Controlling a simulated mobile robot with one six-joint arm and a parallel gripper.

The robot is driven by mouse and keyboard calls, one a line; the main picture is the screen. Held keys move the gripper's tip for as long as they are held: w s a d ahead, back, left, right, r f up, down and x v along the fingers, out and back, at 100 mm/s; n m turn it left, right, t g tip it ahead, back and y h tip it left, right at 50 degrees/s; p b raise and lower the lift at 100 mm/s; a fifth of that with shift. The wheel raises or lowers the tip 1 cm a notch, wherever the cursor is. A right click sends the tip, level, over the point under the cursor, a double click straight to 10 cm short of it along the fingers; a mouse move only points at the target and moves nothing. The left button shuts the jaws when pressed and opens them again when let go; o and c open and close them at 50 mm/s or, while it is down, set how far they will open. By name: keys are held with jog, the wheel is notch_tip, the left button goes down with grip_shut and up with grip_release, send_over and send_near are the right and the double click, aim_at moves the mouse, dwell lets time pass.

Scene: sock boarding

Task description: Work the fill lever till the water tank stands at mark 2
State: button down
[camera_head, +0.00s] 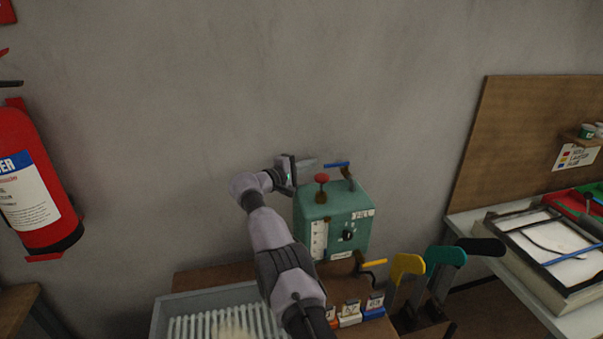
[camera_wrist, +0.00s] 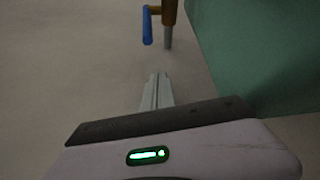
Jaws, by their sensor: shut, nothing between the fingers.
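The green water tank (camera_head: 349,206) stands against the wall, with a red knob (camera_head: 321,178) on top. A blue-handled lever (camera_head: 337,164) is at its top rear, on a brown fitting; it also shows ahead in the wrist view (camera_wrist: 148,27). A yellow-handled lever (camera_head: 374,262) is low at the front. A white gauge strip (camera_head: 319,240) is on the front; its level is too small to read. My gripper (camera_head: 308,163) is shut and empty at the tank's upper left. In the wrist view its fingertips (camera_wrist: 159,76) point towards the blue lever, apart from it.
A grey ribbed tray (camera_head: 160,322) and several small labelled blocks (camera_head: 349,315) lie in front. Yellow (camera_head: 407,265) and teal (camera_head: 445,257) boards stand to the right. A red extinguisher (camera_head: 30,180) hangs at left. The wall above the tank is clear.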

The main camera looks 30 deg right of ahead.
jog(key=shift+d, duration=0.1)
jog(key=shift+s+r, duration=0.2)
jog(key=shift+s, duration=0.8)
jog(key=shift+s+r, duration=0.2)
jog(key=shift+s, duration=0.8)
